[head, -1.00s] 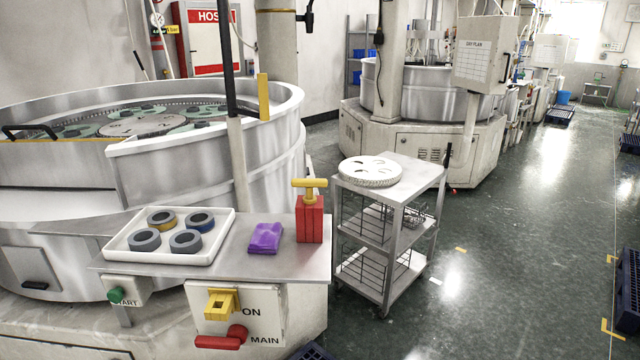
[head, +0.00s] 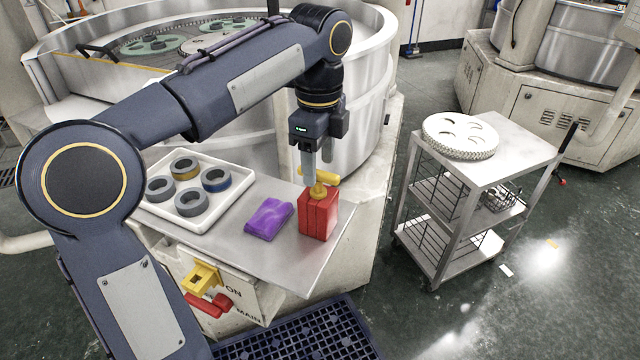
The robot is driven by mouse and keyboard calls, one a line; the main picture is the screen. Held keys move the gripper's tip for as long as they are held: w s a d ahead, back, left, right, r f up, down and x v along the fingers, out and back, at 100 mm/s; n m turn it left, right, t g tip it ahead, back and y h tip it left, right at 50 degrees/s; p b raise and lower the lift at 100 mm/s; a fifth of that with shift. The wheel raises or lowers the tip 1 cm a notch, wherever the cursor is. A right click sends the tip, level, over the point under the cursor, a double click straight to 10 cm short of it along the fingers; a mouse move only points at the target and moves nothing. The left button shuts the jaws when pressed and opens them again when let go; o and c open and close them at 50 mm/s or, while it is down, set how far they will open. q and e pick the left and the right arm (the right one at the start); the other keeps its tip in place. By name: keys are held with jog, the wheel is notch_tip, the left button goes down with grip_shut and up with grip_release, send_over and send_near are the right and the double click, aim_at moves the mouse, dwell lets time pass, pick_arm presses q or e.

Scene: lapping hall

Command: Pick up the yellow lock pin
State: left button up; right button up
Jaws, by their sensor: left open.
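The yellow lock pin (head: 325,175), with a T-shaped handle, stands upright in a red block (head: 319,215) on the steel shelf (head: 262,252). My left gripper (head: 317,170) points down from above, its fingers at the pin's handle. It is open. The fingers partly hide the handle, and I cannot tell whether they touch it. The pin still stands in the block. My right gripper is out of view.
A purple cloth (head: 269,219) lies left of the red block. A white tray (head: 226,203) holds several grey rings. A yellow hasp (head: 201,277) and a red handle (head: 208,305) stick out below the shelf.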

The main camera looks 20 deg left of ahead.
aim_at(318, 171)
pick_arm(q)
notch_tip(318, 171, down, 5)
jog(key=shift+r, duration=0.1)
jog(key=shift+a, duration=0.1)
jog(key=c, duration=1.2)
